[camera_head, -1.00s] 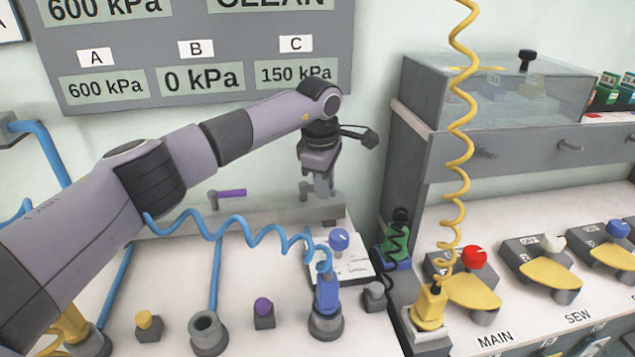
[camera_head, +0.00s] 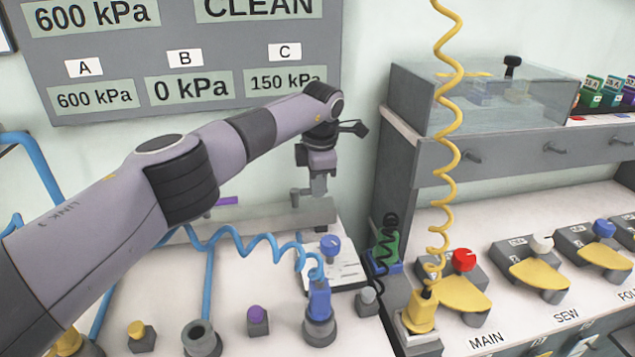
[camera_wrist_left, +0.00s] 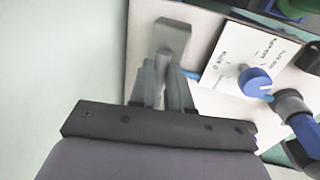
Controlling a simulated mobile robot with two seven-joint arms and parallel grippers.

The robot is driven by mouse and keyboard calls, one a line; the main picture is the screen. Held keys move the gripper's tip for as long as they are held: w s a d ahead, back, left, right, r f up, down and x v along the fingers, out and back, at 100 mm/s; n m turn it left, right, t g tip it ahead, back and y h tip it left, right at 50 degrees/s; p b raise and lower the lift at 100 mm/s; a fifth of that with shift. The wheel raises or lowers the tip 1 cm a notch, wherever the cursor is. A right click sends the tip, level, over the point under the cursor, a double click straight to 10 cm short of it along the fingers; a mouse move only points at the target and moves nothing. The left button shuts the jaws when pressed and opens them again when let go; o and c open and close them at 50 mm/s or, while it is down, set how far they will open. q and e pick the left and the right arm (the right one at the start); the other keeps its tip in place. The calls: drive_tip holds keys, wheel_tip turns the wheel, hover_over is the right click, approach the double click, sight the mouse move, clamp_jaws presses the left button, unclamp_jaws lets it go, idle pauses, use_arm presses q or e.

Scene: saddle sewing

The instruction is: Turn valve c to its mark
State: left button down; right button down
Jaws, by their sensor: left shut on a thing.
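A grey handle (camera_head: 296,198), which I take for valve c, sits at the right end of the grey rail at the back of the bench. My left gripper (camera_head: 318,190) points down at it with its fingers shut. The wall display C (camera_head: 285,82) reads 150 kPa. My right gripper is not in view.
A blue knob (camera_head: 330,246) on a white panel stands just in front of the rail. A blue coiled hose (camera_head: 250,246) runs in front. A purple lever (camera_head: 228,201) is left on the rail. A grey cabinet (camera_head: 400,150) stands close on the right.

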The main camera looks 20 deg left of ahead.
use_arm(q)
drive_tip(key=shift+w, duration=0.1)
drive_tip(key=c, duration=1.1)
unclamp_jaws()
drive_tip(key=shift+s+d+r+b, duration=0.1)
drive_tip(key=shift+s+r+b, duration=0.1)
drive_tip(key=shift+r, duration=1)
drive_tip(key=shift+s+d+r+b, duration=0.1)
drive_tip(key=shift+s+r, duration=0.15)
drive_tip(key=shift+r, duration=0.9)
drive_tip(key=shift+s+d+r+b, duration=0.1)
drive_tip(key=shift+s+r+b, duration=0.1)
drive_tip(key=shift+r, duration=1)
